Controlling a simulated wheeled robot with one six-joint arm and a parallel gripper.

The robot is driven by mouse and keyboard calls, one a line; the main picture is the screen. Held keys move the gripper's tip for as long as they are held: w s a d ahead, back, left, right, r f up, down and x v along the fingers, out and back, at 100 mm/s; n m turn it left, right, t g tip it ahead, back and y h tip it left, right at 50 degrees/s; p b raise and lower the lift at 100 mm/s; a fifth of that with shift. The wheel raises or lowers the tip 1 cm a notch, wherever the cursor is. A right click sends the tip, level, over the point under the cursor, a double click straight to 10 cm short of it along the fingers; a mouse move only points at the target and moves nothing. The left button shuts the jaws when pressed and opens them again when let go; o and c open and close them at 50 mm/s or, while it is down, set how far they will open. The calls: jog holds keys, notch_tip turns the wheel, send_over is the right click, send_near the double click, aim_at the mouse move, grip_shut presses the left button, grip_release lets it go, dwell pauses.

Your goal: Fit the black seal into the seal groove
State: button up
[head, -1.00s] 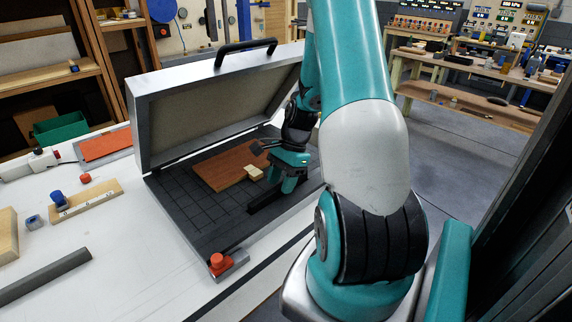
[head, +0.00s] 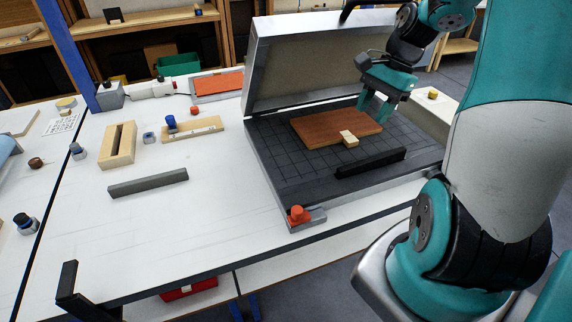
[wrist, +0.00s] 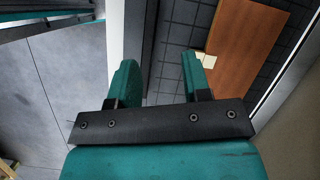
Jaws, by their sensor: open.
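The black seal (head: 371,163) is a straight black bar lying along the front side of the dark gridded bed (head: 275,160) of the open press. It lies close to the metal front rim, and I cannot tell whether it sits down in a groove or on top. The groove itself is not distinct. My gripper (head: 375,112) is open and empty, raised above the rear right of the bed and apart from the seal. In the wrist view my gripper (wrist: 160,78) shows two spread teal fingers with nothing between them.
A brown wood panel (head: 335,128) with a small pale block (head: 349,139) lies on the bed. The raised lid (head: 315,68) stands behind. An orange knob (head: 298,214) is at the front corner. A grey bar (head: 148,182) lies on the white table, which has free room around it.

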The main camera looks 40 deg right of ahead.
jog(key=w+a+r+n, duration=0.1)
jog(key=a+r+n, duration=0.3)
jog(key=a+n, duration=0.7)
jog(key=s+a+r+n, duration=0.1)
jog(key=s+a+n, duration=0.5)
jog(key=a, duration=0.5)
jog(key=s+a+r+n, duration=0.2)
jog(key=s+a+n, duration=0.5)
jog(key=a, duration=0.4)
jog(key=shift+a+g, duration=0.2)
jog(key=shift+g, duration=0.2)
jog(key=shift+r, duration=0.1)
